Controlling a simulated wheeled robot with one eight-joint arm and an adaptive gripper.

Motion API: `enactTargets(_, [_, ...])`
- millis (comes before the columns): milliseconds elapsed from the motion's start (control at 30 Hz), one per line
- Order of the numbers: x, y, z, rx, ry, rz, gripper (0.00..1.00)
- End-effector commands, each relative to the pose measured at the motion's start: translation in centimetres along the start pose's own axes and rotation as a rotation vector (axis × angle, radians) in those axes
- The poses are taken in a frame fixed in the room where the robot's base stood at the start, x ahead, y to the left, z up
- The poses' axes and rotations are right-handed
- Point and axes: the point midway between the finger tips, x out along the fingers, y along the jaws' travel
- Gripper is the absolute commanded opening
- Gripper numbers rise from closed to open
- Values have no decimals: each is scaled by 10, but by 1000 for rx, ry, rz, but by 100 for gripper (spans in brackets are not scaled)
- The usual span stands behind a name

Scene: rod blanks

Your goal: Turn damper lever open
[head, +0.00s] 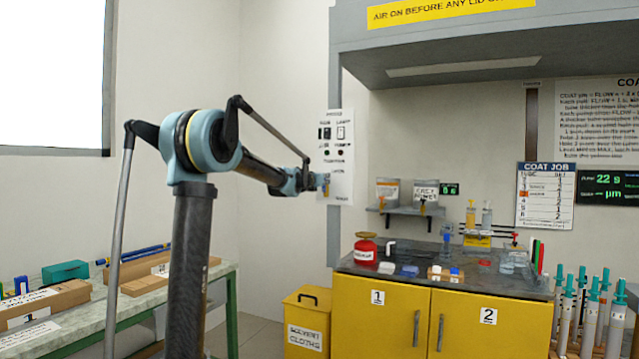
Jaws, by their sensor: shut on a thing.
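My arm reaches from the left to a white control panel (344,130) on the wall beside the hood. My gripper (324,184) is at the lower left part of this panel, small and far off in the head view. It is shut on a small part there, which appears to be the damper lever. The gripper mostly hides the lever, so its angle cannot be told. Switches, small round lights and labels show on the panel above the gripper.
A grey hood (440,45) overhangs a dark worktop on yellow cabinets (380,318), with bottles and small items on it. A yellow solvent cloths bin (306,320) stands below the panel. A bench (75,315) with boxes is at left. Teal-topped tubes (590,315) stand at right.

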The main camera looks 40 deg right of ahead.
Motion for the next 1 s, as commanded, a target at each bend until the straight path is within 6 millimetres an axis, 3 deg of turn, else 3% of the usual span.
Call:
enactTargets(67, [1,0,1,-2,0,1,0])
enactTargets(100, [1,0,1,-2,0,1,23])
enactTargets(167, [1,0,1,-2,0,1,35])
enactTargets(633, [-6,0,1,0,0,2,35])
enactTargets(1000, [-58,1,0,0,0,2,35])
